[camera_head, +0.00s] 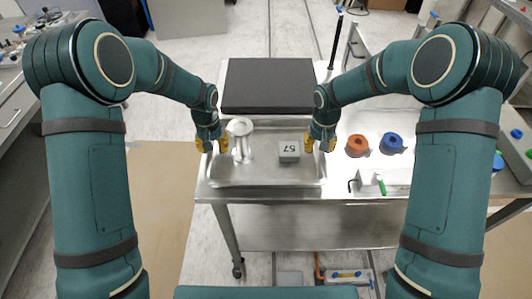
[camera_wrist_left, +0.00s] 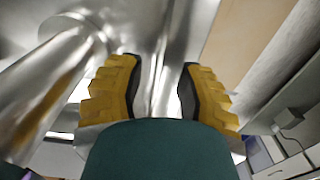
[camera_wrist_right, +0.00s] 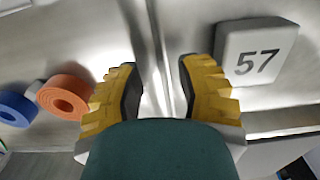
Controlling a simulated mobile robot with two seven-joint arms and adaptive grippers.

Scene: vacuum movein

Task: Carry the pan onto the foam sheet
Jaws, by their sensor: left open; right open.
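The foam sheet (camera_head: 268,85) is a dark flat slab behind the pan. My left gripper (camera_head: 211,146) is open at the pan's left rim. In the left wrist view the metal rim runs between its fingers (camera_wrist_left: 160,88). My right gripper (camera_head: 321,144) is open at the pan's right rim. In the right wrist view the rim (camera_wrist_right: 155,60) passes between its fingers. Contact with the rim cannot be told.
An orange ring (camera_head: 357,146) and a blue ring (camera_head: 392,143) lie on the cart right of the pan. A small white piece with a green-handled tool (camera_head: 380,184) lies in front of them. A black upright rod (camera_head: 335,40) stands behind, right of the foam sheet.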

